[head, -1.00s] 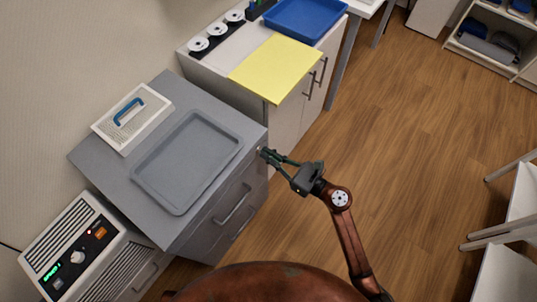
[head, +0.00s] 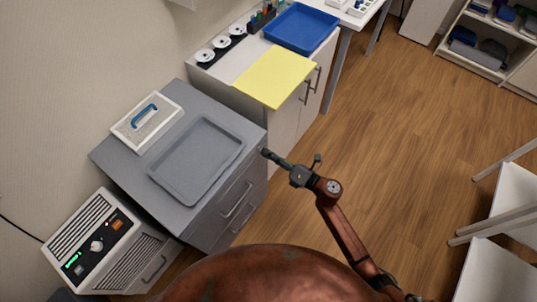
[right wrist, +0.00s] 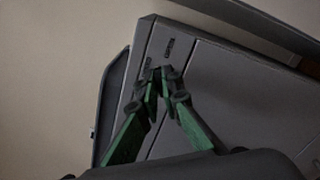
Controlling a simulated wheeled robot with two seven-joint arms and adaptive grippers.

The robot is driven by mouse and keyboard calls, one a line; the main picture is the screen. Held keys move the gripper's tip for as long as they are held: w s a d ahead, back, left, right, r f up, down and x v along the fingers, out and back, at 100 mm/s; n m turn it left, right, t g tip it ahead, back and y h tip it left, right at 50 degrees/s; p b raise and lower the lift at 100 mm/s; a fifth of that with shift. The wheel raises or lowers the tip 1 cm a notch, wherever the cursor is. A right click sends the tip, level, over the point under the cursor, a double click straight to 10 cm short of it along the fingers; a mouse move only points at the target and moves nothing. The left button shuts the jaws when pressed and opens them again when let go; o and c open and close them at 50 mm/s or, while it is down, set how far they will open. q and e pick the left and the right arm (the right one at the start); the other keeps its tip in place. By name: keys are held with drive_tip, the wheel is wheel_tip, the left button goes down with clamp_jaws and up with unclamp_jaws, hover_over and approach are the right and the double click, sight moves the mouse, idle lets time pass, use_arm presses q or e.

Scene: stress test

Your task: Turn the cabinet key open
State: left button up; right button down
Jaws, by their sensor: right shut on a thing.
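The grey cabinet (head: 232,205) stands left of centre in the head view, with drawer handles on its front. My right gripper (head: 266,153) reaches its upper front corner near the top edge. In the right wrist view the green fingers (right wrist: 159,76) come together at the grey cabinet face (right wrist: 215,85). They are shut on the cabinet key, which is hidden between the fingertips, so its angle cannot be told. Two small dark marks show on the cabinet just beyond the fingertips. My left gripper is not in view.
A grey tray (head: 197,160) and a white case with a blue handle (head: 147,120) lie on the cabinet top. A control unit (head: 95,245) stands at the left. A white cabinet with a yellow sheet (head: 275,77) is behind.

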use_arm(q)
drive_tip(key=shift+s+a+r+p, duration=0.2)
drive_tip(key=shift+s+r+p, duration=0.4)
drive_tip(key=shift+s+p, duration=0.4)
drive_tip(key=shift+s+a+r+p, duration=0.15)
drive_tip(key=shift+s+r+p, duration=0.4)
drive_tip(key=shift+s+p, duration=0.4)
use_arm(e)
drive_tip(key=shift+d+f+m, duration=0.1)
drive_tip(key=shift+m, duration=3.2)
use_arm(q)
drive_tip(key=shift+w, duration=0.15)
use_arm(e)
drive_tip(key=c, duration=2.1)
unclamp_jaws()
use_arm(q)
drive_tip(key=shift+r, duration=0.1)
use_arm(e)
drive_tip(key=v, duration=1.2)
